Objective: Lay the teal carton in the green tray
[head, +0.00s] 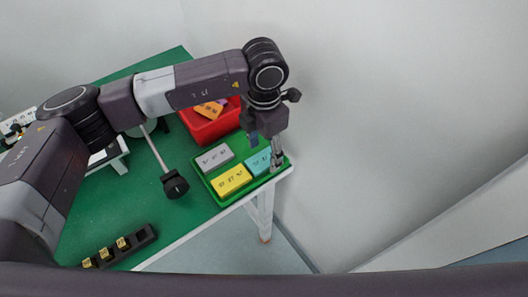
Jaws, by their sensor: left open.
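The teal carton (258,162) lies in the green tray (215,197) at its right side, partly hidden by my left gripper. A grey carton (215,158) and a yellow carton (231,180) also lie in the tray, left of the teal one. My left gripper (274,160) points down at the teal carton, open. Whether its fingers touch the carton cannot be told. My right gripper is not in view.
A red bin (211,125) with an orange item stands behind the tray. A black holder with small yellow-topped pieces (121,244) lies near the front edge. The green table (150,200) is clear between holder and tray. A wall rises at right.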

